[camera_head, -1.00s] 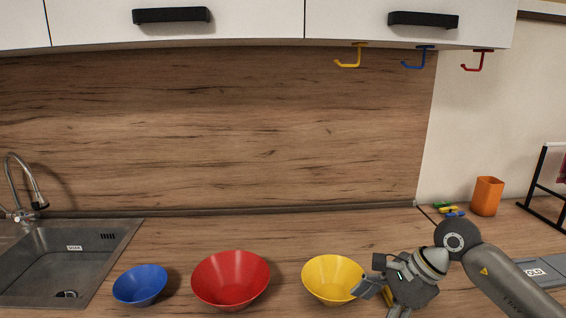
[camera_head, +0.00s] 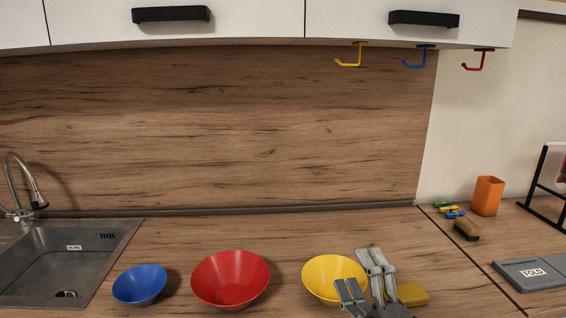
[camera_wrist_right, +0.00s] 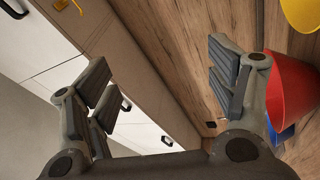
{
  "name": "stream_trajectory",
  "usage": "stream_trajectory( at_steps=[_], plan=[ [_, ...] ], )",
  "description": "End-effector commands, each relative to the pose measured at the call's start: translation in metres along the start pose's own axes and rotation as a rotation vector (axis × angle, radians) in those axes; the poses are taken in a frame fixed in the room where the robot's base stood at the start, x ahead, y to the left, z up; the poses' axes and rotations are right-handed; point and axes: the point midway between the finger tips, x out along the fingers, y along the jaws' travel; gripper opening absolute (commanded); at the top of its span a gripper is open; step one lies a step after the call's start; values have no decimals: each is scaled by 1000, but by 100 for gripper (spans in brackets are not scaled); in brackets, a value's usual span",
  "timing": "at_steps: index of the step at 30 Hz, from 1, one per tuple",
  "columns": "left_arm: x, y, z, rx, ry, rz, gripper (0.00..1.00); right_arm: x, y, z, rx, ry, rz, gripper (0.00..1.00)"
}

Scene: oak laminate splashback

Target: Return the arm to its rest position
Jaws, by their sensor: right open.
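My right gripper (camera_head: 364,281) is at the bottom of the head view, in front of the right side of the yellow bowl (camera_head: 321,274). Its fingers are spread apart with nothing between them. In the right wrist view the open fingers (camera_wrist_right: 160,85) frame the wooden splashback and white cupboards, and no object is held. The rest of the right arm is below the head view. My left gripper is not in view.
A blue bowl (camera_head: 140,285) and red bowl (camera_head: 230,280) stand left of the yellow one. A yellow block-like item (camera_head: 412,294) lies right behind my gripper. A sink (camera_head: 62,262), brown brush (camera_head: 466,230), orange cup (camera_head: 487,196) and grey board (camera_head: 530,273) flank the counter.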

Motion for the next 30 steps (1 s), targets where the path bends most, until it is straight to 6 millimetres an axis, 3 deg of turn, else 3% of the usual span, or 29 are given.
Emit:
stream_trajectory(
  at_steps=[3, 6, 10, 15, 24, 30],
  plan=[
    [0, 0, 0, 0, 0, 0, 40, -36, -41, 40, 244, -239, -144, 78],
    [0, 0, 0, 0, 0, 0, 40, -77, -80, 64, 437, -444, -274, 78],
    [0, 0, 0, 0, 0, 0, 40, -146, -130, 79, 663, -709, -452, 78],
    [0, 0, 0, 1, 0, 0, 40, -235, -174, 70, 877, -1003, -661, 78],
    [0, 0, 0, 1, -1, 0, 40, -356, -197, 27, 1084, -1372, -946, 78],
    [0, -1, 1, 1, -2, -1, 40, -361, -246, 38, 1077, -1394, -969, 78]
  ],
)
